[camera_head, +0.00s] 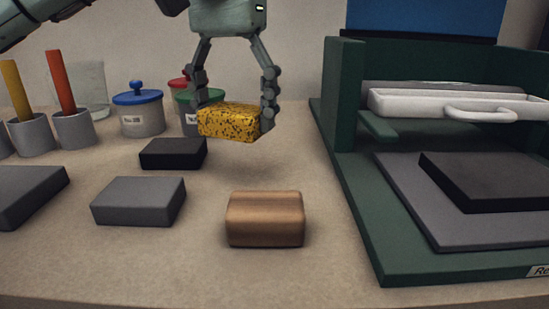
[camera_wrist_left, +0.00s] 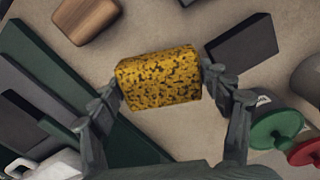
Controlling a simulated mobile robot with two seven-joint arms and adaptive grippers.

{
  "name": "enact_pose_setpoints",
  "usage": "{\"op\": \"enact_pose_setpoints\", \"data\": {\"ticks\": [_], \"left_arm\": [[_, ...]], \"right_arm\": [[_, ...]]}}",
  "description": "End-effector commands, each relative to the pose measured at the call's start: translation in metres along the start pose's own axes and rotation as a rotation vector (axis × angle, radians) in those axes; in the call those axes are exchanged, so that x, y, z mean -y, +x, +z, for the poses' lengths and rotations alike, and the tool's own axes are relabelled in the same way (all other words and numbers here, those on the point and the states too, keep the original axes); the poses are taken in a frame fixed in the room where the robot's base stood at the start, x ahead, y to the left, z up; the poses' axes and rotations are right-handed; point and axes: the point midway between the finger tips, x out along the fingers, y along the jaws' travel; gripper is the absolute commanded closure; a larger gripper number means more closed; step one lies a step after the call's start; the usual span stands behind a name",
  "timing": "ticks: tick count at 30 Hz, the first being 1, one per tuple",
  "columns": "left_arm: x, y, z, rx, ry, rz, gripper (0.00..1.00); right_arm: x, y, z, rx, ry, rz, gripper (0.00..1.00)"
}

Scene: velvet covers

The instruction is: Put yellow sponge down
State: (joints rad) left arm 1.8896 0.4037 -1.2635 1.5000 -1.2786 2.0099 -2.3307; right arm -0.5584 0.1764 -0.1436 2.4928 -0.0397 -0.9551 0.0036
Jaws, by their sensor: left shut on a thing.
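The yellow sponge (camera_head: 228,121) has dark speckles and is held above the table in the head view. My left gripper (camera_head: 234,112) is shut on it, with one finger at each end. In the left wrist view the sponge (camera_wrist_left: 160,78) sits between the two fingertips of the gripper (camera_wrist_left: 162,84). My right gripper is in neither view.
A brown block (camera_head: 265,218), a grey block (camera_head: 138,201) and a black block (camera_head: 173,153) lie on the table (camera_head: 200,265). Lidded jars (camera_head: 140,112) stand behind. A green stand (camera_head: 347,190) with a white-handled tray (camera_head: 455,104) is at right.

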Motion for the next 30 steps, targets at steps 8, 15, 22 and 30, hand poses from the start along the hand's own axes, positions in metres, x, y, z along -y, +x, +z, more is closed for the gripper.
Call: {"op": "enact_pose_setpoints", "data": {"ticks": [8,15,22,30], "left_arm": [[-0.037,0.031,-0.038,0.001,-0.001,-0.001,0.43],[-0.042,0.050,-0.044,0.001,-0.001,-0.001,0.43],[-0.042,0.076,-0.044,-0.002,-0.002,0.001,0.43],[-0.042,0.077,-0.044,-0.002,-0.002,0.001,0.43]], "right_arm": [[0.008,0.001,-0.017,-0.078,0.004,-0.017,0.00],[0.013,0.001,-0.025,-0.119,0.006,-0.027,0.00],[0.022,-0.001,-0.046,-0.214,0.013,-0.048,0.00],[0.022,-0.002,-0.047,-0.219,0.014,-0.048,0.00]]}}
